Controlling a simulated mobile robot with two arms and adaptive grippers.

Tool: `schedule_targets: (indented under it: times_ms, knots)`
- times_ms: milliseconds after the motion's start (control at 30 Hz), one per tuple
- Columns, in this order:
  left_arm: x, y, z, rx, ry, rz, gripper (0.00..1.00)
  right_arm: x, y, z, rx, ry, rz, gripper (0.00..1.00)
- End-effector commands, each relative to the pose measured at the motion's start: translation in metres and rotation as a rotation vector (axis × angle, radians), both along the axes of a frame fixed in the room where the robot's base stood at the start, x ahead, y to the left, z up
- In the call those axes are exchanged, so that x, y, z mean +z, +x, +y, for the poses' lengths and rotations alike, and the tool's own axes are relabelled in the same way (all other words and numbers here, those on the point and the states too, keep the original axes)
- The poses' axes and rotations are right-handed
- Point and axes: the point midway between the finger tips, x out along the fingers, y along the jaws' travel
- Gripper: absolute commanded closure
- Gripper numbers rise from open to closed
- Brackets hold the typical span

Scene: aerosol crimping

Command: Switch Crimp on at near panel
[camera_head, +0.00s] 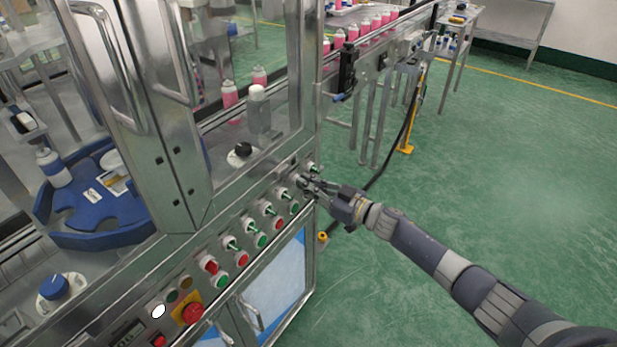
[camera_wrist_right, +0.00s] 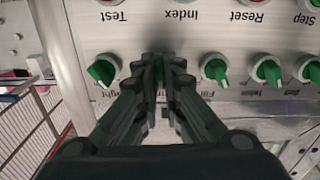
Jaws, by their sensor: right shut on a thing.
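The near panel (camera_head: 217,252) is a steel strip on the machine's front, with red buttons and green switch knobs. My right gripper (camera_head: 303,182) reaches it from the right, near the panel's far right end. In the right wrist view, where the panel lettering is upside down, my right gripper (camera_wrist_right: 160,72) is shut on a green switch knob (camera_wrist_right: 159,68), second from the left in its row. The fingers cover most of this knob and its label, so I cannot read the name or tell its setting. My left gripper is out of view.
Neighbouring green knobs stand close on both sides, one to the left (camera_wrist_right: 103,70) and one to the right (camera_wrist_right: 215,68). A red emergency button (camera_head: 192,313) on a yellow plate is lower on the panel. Pink cans (camera_head: 352,32) stand on the conveyor behind. Green floor (camera_head: 480,150) is clear at right.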

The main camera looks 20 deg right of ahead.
Motion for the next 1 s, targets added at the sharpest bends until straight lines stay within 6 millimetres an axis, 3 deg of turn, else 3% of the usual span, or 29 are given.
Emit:
schedule_targets:
  times_ms: [33,300,600,1000]
  knots:
    - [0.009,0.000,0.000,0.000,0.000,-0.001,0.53,0.005,0.000,0.000,0.001,0.035,0.028,1.00]
    - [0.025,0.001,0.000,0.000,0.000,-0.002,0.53,0.003,0.001,0.000,0.000,0.229,0.177,1.00]
    - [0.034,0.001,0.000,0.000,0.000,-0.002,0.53,0.002,0.001,-0.001,0.001,0.387,0.299,1.00]
    - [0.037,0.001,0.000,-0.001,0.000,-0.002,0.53,0.001,0.002,-0.001,0.000,0.470,0.363,1.00]
